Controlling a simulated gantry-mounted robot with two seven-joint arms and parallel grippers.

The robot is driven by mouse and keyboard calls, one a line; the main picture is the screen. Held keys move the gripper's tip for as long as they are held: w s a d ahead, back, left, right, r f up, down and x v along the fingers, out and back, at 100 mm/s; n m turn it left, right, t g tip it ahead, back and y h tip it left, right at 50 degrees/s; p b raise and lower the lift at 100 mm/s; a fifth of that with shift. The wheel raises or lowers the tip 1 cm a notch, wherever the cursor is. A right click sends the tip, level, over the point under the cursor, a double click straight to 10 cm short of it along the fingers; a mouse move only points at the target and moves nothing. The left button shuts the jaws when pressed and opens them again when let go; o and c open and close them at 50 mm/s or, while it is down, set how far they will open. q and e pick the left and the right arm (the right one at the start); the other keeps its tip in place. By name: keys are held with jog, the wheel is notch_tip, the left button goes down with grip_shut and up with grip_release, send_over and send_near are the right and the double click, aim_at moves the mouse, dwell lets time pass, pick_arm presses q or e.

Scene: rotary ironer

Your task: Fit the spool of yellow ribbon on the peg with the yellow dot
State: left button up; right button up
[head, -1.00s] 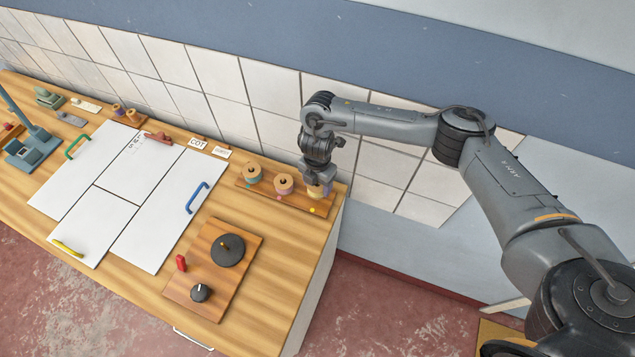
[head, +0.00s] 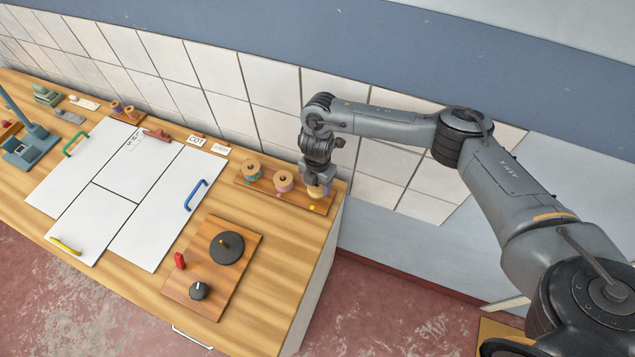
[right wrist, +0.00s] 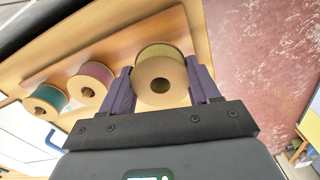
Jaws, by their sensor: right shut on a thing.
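The spool of yellow ribbon (head: 318,192) is at the right end of a wooden peg board (head: 322,210). My right gripper (head: 318,187) is over it from above. In the right wrist view the spool (right wrist: 161,76) sits between the two fingers of the gripper (right wrist: 161,70), which is shut on it. The yellow dot (head: 310,208) shows on the board just in front of the spool. The peg there is hidden, so I cannot tell whether the spool is seated on it. My left gripper is out of view.
A pink-ribbon spool (head: 284,181) and a teal-ribbon spool (head: 252,169) stand on the same board, left of the gripper. A board with a black disc (head: 227,248) and a knob (head: 199,291) lies nearer. The tiled wall (head: 275,95) is close behind.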

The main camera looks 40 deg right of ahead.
jog(key=shift+f, duration=0.2)
jog(key=shift+f+b, duration=0.55)
jog(key=shift+f, duration=0.2)
jog(key=shift+f, duration=0.1)
dwell(0.4)
jog(key=o, duration=1.1)
jog(key=shift+o, duration=0.4)
jog(key=shift+o, duration=0.6)
